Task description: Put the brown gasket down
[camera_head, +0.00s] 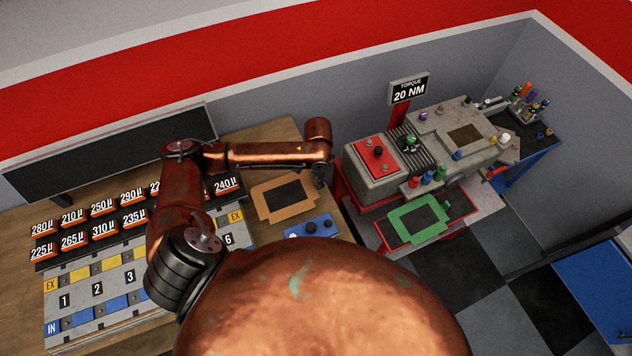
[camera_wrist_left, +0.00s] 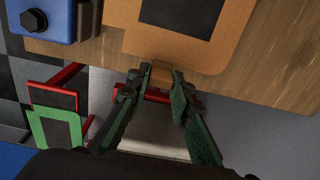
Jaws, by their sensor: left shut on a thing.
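The brown gasket (camera_head: 297,209) is a flat frame with side tabs around a dark rectangle, at the right end of the wooden bench (camera_head: 268,138). In the left wrist view the gasket (camera_wrist_left: 190,62) fills the top middle. My left gripper (camera_head: 319,180) is at its right edge in the head view. In the left wrist view the fingers (camera_wrist_left: 161,74) are closed on its near tab, one on each side. I cannot tell whether the gasket touches the bench top or hangs just above it. My right gripper is not in view.
A blue block with dark knobs (camera_head: 312,228) stands close to the gasket on the bench. A green gasket (camera_head: 394,231) lies on a red-edged dark stand to the right, below a grey engine (camera_head: 372,184). Numbered trays and orange labelled blocks fill the bench's left.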

